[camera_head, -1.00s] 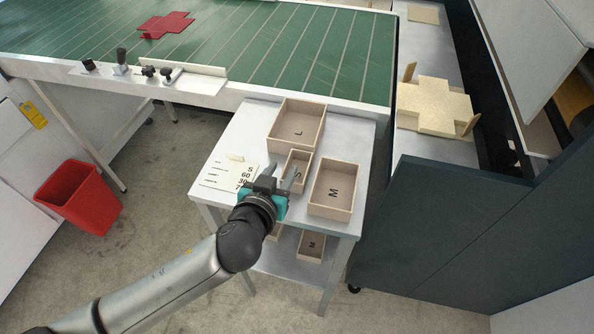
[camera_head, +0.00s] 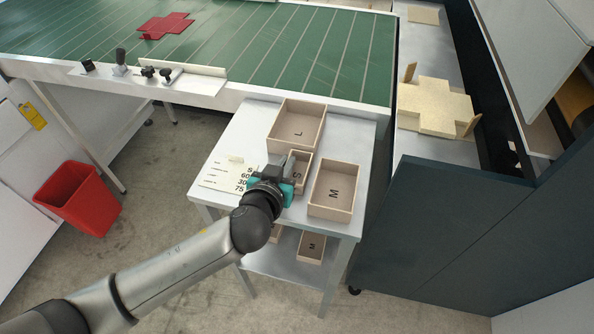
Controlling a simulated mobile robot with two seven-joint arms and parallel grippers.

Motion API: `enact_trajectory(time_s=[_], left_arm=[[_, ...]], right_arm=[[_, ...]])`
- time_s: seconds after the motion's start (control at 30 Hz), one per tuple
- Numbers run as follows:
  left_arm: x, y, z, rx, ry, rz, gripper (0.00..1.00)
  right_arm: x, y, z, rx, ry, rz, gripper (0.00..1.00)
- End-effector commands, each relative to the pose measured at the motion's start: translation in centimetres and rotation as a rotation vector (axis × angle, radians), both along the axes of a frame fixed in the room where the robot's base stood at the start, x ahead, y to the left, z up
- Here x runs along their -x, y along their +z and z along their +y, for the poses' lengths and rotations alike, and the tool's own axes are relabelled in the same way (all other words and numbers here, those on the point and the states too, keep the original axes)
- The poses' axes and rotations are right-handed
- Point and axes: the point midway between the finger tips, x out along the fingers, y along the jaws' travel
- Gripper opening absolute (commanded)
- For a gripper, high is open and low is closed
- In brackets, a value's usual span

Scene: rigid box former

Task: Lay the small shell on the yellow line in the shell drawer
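The small shell (camera_head: 302,172) is an open-topped wooden box marked S, upright on the grey side table (camera_head: 336,231) between the larger boxes. My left gripper (camera_head: 287,166) is at its left side and hides part of it. The fingers appear close to the left wall, but I cannot tell whether they are apart or closed on it. My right gripper is out of view. No shell drawer or yellow line is recognisable.
A box marked L (camera_head: 297,124) stands behind the small shell and a box marked M (camera_head: 334,188) to its right, both close by. A printed card (camera_head: 222,174) lies left. Another M box (camera_head: 311,247) is on the lower shelf. A green-topped bench (camera_head: 250,45) stands behind.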

Motion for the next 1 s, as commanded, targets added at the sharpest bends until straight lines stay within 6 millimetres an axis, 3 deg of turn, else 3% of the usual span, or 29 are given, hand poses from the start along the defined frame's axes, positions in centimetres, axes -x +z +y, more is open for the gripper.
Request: enact_trajectory(time_s=[0.67,0.87,1.0], left_arm=[[0.0,0.1,0.0,0.000,0.000,0.000,0.00],[0.0,1.6,0.0,0.002,0.002,-0.001,0.00],[0.0,3.9,0.0,0.004,0.001,-0.002,0.00]], right_arm=[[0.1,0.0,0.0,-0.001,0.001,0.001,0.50],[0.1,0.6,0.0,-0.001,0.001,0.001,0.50],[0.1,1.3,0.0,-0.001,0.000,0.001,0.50]])
